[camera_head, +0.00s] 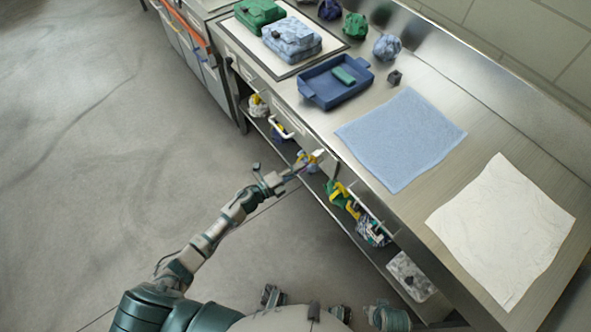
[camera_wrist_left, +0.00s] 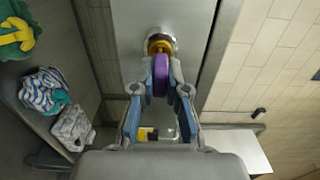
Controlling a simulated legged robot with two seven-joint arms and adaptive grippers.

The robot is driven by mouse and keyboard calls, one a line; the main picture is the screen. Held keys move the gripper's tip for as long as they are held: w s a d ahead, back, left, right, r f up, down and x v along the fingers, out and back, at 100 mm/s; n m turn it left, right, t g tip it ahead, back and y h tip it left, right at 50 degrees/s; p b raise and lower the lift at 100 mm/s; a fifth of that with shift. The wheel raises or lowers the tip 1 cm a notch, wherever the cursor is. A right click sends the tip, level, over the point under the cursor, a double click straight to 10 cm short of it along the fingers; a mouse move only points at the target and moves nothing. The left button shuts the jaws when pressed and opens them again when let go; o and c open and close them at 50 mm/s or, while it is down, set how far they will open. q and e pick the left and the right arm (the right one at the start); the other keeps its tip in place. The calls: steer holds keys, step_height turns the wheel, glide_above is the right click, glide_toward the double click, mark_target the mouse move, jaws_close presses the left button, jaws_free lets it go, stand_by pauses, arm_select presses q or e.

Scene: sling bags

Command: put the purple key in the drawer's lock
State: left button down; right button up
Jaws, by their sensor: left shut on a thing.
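My left gripper (camera_head: 296,168) reaches the front of the metal workbench below the worktop. The key points at a round brass lock (camera_wrist_left: 160,42) in a silver ring on the grey drawer front (camera_wrist_left: 140,20). The key's head is close to the lock and in line with it. The key's shaft is hardly visible, so I cannot tell how deep it sits. In the head view, the key is too small to make out.
On the worktop are a blue tray (camera_head: 318,94) with a green item, a blue cloth (camera_head: 400,138), a white cloth (camera_head: 505,230) and folded bags (camera_head: 290,38). The lower shelf holds several bags. The floor (camera_head: 110,150) at left is clear.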

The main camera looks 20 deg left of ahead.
arm_select(q)
steer(key=shift+w+d, duration=0.3)
steer(key=shift+d, duration=0.05)
steer(key=c, duration=1.1)
jaws_free()
steer(key=v, duration=1.2)
steer(key=shift+w+a+f, duration=0.1)
steer(key=shift+w, duration=0.05)
